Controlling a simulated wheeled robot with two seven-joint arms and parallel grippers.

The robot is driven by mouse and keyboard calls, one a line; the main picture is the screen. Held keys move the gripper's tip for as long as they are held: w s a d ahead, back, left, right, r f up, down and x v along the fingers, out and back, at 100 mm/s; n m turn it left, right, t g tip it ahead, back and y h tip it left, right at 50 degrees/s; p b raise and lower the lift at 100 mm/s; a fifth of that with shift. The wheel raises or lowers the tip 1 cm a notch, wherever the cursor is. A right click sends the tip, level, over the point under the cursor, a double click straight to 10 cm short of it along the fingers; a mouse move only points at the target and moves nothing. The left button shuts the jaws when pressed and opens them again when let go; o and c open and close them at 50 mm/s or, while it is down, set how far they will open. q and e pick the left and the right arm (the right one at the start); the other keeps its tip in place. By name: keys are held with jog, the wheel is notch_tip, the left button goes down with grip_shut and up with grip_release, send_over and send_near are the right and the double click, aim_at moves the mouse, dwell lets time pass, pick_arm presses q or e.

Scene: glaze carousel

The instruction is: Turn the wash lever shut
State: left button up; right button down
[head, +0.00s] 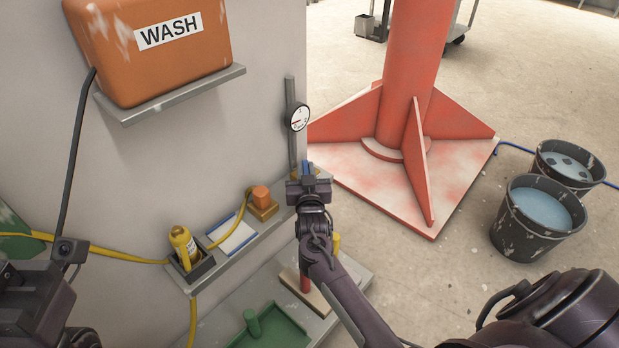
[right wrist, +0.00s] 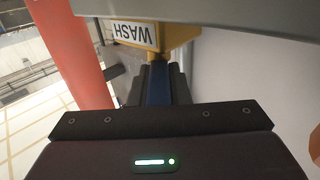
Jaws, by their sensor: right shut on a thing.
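The blue wash lever (right wrist: 158,85) runs between the dark jaws of my right gripper (right wrist: 160,90) in the right wrist view. The gripper is shut on it. Beyond it is a yellow valve body with a white WASH label (right wrist: 135,33), upside down in this view. In the head view my right gripper (head: 308,172) is at the wall, below the round gauge (head: 298,118), and a bit of blue lever shows at its tip. The gripper hides most of the valve there. Of my left arm, only dark parts show at the lower left; its fingertips cannot be made out.
An orange WASH tank (head: 165,50) sits on a wall shelf. A green tray (head: 262,330) lies lower. A red column (head: 410,70) and two buckets (head: 540,212) stand to the right.

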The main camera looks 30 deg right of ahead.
jog(key=shift+w+a+m+g+h, duration=0.1)
jog(key=shift+a+m+g+h, duration=0.15)
jog(key=shift+m+g+h, duration=0.65)
jog(key=shift+f+h, duration=0.1)
jog(key=shift+h, duration=0.3)
jog(key=c, duration=1.4)
grip_release()
jog(key=shift+o, duration=0.2)
